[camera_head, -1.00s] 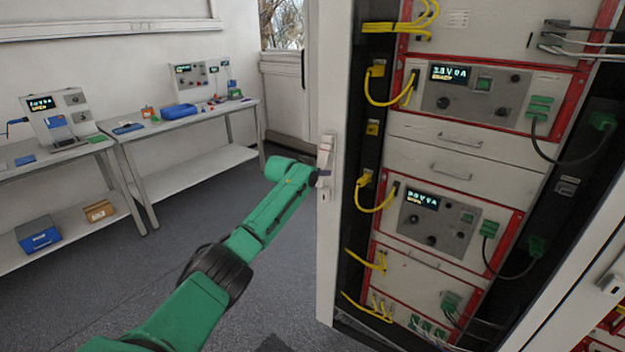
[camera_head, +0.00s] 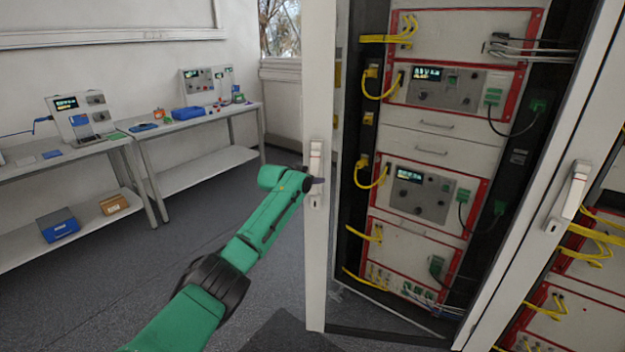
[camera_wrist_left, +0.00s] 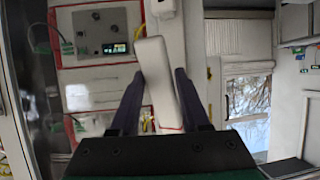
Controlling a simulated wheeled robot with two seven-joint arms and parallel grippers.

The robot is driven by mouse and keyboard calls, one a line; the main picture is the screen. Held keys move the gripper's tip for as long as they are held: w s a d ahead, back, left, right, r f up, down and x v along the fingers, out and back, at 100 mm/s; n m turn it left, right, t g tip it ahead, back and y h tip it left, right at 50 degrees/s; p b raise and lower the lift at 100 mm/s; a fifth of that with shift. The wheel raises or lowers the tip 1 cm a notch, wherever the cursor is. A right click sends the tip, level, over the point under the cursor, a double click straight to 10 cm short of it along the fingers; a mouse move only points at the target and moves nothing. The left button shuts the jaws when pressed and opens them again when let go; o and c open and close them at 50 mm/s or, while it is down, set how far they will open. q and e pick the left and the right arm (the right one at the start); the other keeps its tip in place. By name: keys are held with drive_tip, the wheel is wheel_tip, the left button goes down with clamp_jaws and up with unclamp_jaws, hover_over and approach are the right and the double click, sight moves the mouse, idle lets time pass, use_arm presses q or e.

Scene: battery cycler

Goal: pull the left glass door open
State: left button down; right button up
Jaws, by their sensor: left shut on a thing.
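The left glass door (camera_head: 319,255) stands swung out from the cabinet, seen nearly edge-on as a tall white frame in the head view. Its pale handle (camera_head: 316,160) is on that frame, and it also shows in the wrist view as a light bar (camera_wrist_left: 158,82). My left gripper (camera_head: 316,181) is at the handle. In the wrist view its two dark fingers (camera_wrist_left: 158,92) sit on either side of the bar, shut on it. The fingertips are mostly hidden in the head view. My right gripper is in neither view.
The open cabinet holds red-framed instruments (camera_head: 423,190) with yellow cables (camera_head: 372,176). Another white door frame with a handle (camera_head: 568,195) stands at the right. Benches (camera_head: 190,122) with devices line the left wall. Grey floor (camera_head: 185,262) is clear between them and the door.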

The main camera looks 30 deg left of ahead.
use_arm(q)
drive_tip(key=shift+w+a+r, duration=0.1)
drive_tip(key=shift+w+a, duration=0.1)
drive_tip(key=shift+w, duration=0.3)
drive_tip(key=c, duration=0.7)
unclamp_jaws()
drive_tip(key=shift+w, duration=0.15)
drive_tip(key=shift+o, duration=1.1)
drive_tip(key=shift+s+d+r, duration=0.1)
drive_tip(key=shift+s+d, duration=0.1)
drive_tip(key=shift+s, duration=0.1)
drive_tip(key=shift+a, duration=0.1)
drive_tip(key=shift+s, duration=0.4)
drive_tip(key=b+v, duration=0.4)
drive_tip(key=v, duration=1)
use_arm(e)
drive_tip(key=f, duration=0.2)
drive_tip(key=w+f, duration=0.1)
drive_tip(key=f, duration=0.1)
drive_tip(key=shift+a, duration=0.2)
